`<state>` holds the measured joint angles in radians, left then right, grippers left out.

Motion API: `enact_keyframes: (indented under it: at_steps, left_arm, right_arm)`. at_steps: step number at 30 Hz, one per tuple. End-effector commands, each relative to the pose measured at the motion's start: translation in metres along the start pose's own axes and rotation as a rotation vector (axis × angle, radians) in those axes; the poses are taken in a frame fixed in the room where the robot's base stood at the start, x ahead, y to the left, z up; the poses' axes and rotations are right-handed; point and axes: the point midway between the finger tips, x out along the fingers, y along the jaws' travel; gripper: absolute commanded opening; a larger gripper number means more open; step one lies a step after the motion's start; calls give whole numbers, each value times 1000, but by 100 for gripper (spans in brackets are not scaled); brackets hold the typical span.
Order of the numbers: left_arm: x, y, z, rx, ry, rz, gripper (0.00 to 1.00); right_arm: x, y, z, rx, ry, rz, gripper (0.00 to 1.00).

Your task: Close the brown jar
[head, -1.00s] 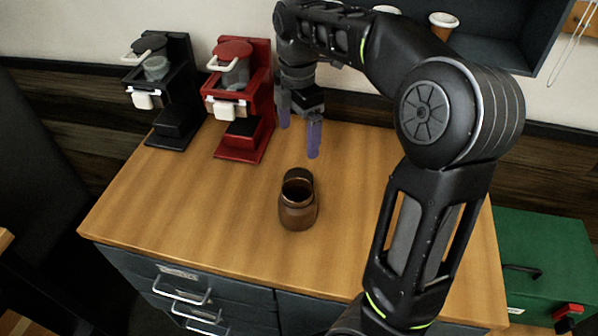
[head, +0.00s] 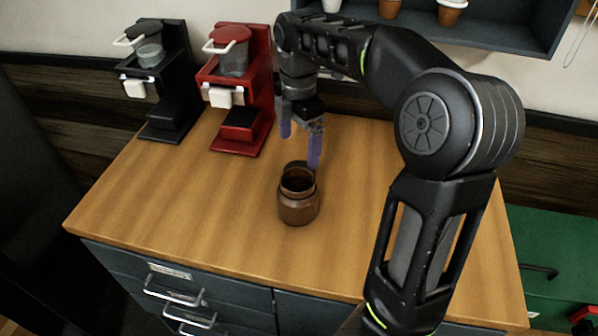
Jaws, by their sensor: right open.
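The brown jar (head: 298,207) stands upright on the wooden counter, and I look down into its open, dark mouth. Its brown lid (head: 297,167) is swung up behind the mouth, on the far side. My right gripper (head: 300,147) is open, with its two purple fingers pointing down just behind the jar. The right fingertip is close to the raised lid; I cannot tell whether they touch. Nothing is between the fingers. My left gripper is not in view.
A black brewer (head: 165,85) and a red brewer (head: 240,90) stand at the back left of the counter (head: 190,215). A green box (head: 565,255) is at the right. The counter around the jar is clear.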

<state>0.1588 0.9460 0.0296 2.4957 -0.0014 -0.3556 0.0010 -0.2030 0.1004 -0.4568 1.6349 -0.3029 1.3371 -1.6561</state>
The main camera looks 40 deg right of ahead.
Motion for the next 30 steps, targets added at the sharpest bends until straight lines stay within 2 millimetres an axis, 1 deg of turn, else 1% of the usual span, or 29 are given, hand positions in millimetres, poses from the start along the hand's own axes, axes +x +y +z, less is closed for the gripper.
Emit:
enact_keyframes:
  at_steps: [3, 6, 16, 19, 23, 27, 30]
  left_arm:
    - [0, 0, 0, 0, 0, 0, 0]
    - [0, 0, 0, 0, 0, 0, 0]
    - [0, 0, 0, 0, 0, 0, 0]
    - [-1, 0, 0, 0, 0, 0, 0]
    - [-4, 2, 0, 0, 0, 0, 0]
    - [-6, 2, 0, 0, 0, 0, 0]
    - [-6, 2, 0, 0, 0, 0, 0]
  right_arm:
    - [12, -1, 0, 0, 0, -3, 92]
    - [21, 0, 0, 0, 0, -2, 92]
    - [24, 0, 0, 0, 0, -1, 92]
    - [29, 0, 0, 0, 0, -2, 92]
    - [45, 0, 0, -1, -1, -5, 92]
    - [66, 0, 1, -1, 0, -4, 92]
    - [74, 0, 1, 0, 1, -3, 92]
